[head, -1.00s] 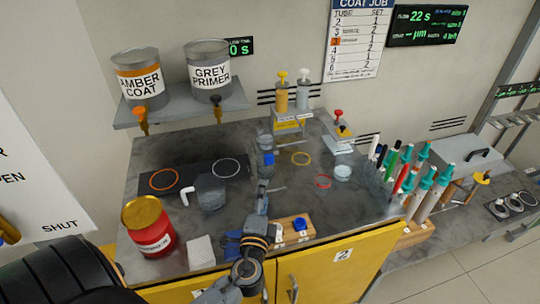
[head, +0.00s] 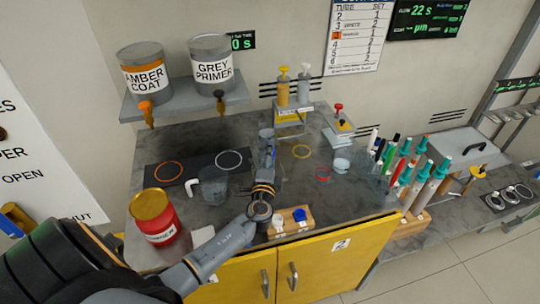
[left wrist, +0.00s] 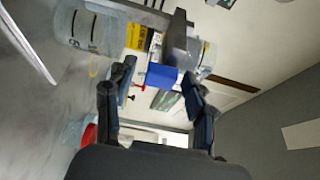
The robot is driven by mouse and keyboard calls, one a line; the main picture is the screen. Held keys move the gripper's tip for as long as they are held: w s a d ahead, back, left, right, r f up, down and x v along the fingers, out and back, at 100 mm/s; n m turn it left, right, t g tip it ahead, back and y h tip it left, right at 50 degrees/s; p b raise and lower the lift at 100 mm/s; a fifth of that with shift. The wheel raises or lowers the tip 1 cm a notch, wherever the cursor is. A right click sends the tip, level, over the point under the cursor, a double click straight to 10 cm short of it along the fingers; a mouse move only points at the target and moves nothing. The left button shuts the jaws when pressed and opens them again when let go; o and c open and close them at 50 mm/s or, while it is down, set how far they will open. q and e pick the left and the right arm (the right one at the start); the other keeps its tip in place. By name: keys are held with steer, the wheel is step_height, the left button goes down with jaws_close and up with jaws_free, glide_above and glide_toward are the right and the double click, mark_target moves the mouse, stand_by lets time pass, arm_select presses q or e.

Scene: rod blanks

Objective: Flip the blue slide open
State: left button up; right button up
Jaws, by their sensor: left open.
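The blue slide (left wrist: 160,77) is a small blue block in the left wrist view, beside a dark upright bar and clear cylinders. My left gripper (left wrist: 158,88) is open, with one finger on each side of the blue slide in that picture. I cannot tell whether either finger touches it. In the head view my left gripper (head: 267,150) is over the middle of the worktop, and it and its wrist hide the slide there. My right gripper is not in view.
A red tin (head: 155,217) and a clear jug (head: 213,187) stand left of my left arm. A wooden block (head: 290,221) with a blue knob is near the front edge. Upright pens (head: 405,172) stand to the right. Paint cans (head: 210,62) sit on a shelf behind.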

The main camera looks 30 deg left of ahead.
mark_target(274, 155)
arm_select(q)
steer(key=shift+c, duration=0.8)
jaws_close()
steer(key=shift+s+d+f+b, duration=0.2)
steer(key=shift+s+d+b, duration=0.15)
steer(key=shift+s+d, duration=0.75)
steer(key=shift+d+r, duration=0.1)
steer(key=shift+d, duration=0.1)
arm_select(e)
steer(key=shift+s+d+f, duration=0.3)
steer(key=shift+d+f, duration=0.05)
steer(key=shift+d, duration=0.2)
arm_select(q)
steer(key=shift+c, duration=0.8)
jaws_free()
steer(key=o, duration=0.3)
steer(key=shift+r, duration=0.15)
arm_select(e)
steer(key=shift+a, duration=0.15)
